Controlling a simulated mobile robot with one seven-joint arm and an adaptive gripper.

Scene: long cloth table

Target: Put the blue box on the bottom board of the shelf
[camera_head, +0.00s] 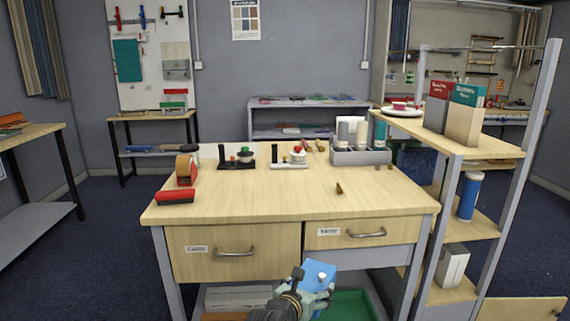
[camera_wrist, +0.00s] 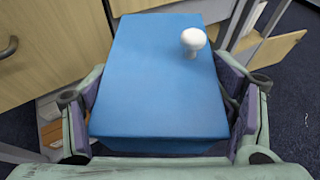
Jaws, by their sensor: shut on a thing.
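The blue box (camera_wrist: 155,85) fills the middle of the wrist view, with a white round knob on its top. My gripper (camera_wrist: 165,110) is shut on it, one finger against each side. In the head view the blue box (camera_head: 318,273) is in my gripper (camera_head: 312,290), in front of the table drawers and below the tabletop. The wooden shelf (camera_head: 470,236) stands to the right of the table. Its bottom board (camera_head: 450,294) holds a white box (camera_head: 452,266) near its middle. The board's left end is partly hidden by the table leg.
The table (camera_head: 270,200) with two closed drawers is close to my gripper. A green tray (camera_head: 350,306) lies low beneath it. A wooden panel (camera_head: 522,309) is at lower right.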

